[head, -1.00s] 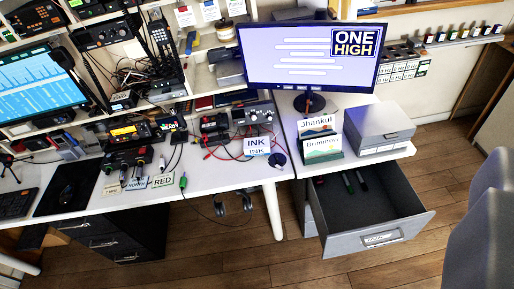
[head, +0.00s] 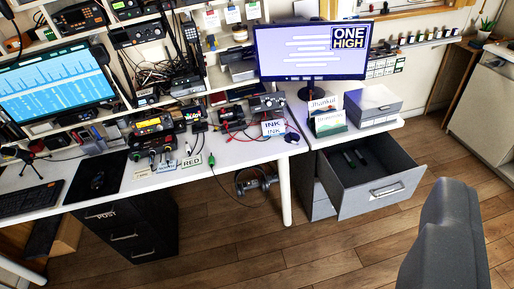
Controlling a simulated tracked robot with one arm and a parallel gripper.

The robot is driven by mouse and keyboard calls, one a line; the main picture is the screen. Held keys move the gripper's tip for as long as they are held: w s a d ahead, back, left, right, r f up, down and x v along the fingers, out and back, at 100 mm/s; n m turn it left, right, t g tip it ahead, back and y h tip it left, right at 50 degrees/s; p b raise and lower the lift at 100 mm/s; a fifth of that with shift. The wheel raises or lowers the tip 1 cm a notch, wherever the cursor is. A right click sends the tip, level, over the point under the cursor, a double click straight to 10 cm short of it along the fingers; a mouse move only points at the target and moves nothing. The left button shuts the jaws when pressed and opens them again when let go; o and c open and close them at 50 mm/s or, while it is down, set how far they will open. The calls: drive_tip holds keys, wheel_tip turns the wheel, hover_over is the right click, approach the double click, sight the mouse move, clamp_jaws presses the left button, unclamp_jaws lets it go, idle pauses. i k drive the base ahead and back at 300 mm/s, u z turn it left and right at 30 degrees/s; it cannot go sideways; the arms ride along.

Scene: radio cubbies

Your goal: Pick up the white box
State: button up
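A pale grey-white box (head: 373,104) with a lid sits on the right desk, behind the open drawer and right of the name cards. It is the most box-like pale thing in view. A small white item marked INK (head: 273,128) stands upright near the right end of the left desk; I cannot tell whether it is a box or a card.
An open grey drawer (head: 388,191) juts out below the box. A monitor (head: 312,50) stands behind the box. Wooden floor (head: 235,240) is clear in front of the desks.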

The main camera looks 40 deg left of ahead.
sight(270, 128)
drive_tip(key=u, duration=0.75)
drive_tip(key=i, duration=1.75)
drive_tip(key=z, duration=0.35)
